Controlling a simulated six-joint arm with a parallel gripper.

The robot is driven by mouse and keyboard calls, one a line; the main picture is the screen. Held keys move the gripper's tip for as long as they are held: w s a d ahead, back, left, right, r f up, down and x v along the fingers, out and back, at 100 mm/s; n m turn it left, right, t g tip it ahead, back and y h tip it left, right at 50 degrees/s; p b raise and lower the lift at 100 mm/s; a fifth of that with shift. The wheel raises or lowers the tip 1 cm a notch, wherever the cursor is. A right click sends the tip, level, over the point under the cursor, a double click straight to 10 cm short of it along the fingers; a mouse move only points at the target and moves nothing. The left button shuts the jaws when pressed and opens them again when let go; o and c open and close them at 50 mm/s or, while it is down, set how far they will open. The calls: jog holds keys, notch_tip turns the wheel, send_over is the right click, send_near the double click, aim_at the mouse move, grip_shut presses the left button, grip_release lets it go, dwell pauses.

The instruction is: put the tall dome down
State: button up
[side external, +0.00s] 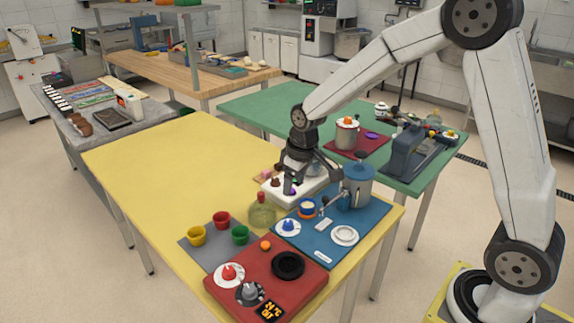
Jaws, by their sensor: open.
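A clear, greenish glass dome with a red knob (262,216) stands upright on the yellow table, at the left edge of the blue mat. I take it for the tall dome, though I cannot be sure. My gripper (296,183) is open, pointing down over a white board (274,193) behind and to the right of the dome. It is apart from the dome. Small brown and purple items sit on the board close under the fingers. The gripper hides part of the board, and I cannot tell whether the fingers touch anything.
A blue-grey pot (357,188) stands just right of the gripper on the blue mat (318,235), with cups and plates nearby. Coloured cups (221,220) stand on a grey mat. A red board (255,277) lies in front. The yellow table's left part (165,165) is clear.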

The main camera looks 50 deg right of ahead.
jog(key=s+a+f+m, duration=0.2)
jog(key=s, duration=1.4)
jog(key=shift+s, duration=0.3)
